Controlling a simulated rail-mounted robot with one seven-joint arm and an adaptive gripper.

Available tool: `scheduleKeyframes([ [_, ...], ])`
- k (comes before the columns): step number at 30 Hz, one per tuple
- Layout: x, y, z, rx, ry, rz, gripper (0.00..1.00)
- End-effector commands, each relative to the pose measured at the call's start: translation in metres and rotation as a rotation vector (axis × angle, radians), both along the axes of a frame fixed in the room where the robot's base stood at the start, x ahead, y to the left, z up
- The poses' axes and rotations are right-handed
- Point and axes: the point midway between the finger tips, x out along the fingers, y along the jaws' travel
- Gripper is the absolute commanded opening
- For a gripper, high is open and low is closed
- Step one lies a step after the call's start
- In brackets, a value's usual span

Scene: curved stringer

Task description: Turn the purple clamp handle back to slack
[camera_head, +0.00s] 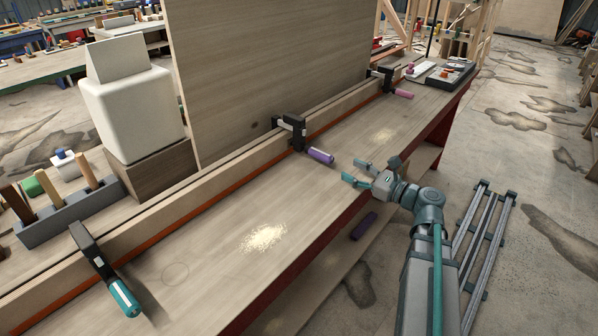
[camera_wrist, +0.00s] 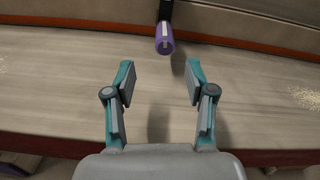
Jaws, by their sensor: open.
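The purple clamp handle (camera_head: 320,156) sticks out toward the bench's front edge from a black clamp (camera_head: 293,131) on the long wooden strip. In the wrist view the purple handle (camera_wrist: 165,40) is at the top middle, with a pale stripe along it. My gripper (camera_head: 357,172) is open and empty, with teal fingers, just right of the handle in the head view. In the wrist view my gripper (camera_wrist: 160,82) has its fingers spread either side of the handle's line, and the handle lies beyond the fingertips, apart from them.
A teal-handled clamp (camera_head: 124,296) stands at near left and a pink-handled clamp (camera_head: 402,93) farther along. A tall wooden panel (camera_head: 270,70) rises behind the strip. Sawdust (camera_head: 263,238) lies on the bench, whose top around the handle is clear.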

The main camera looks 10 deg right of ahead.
Motion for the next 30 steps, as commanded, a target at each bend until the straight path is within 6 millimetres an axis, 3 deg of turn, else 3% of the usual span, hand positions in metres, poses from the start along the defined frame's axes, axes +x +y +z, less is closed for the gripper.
scheduleKeyframes([
  [5,0.008,0.008,0.001,0.016,0.016,0.006,0.55],
  [21,0.069,0.064,0.0,0.016,0.015,0.005,0.55],
  [30,0.079,0.074,0.0,0.017,0.015,0.003,0.55],
])
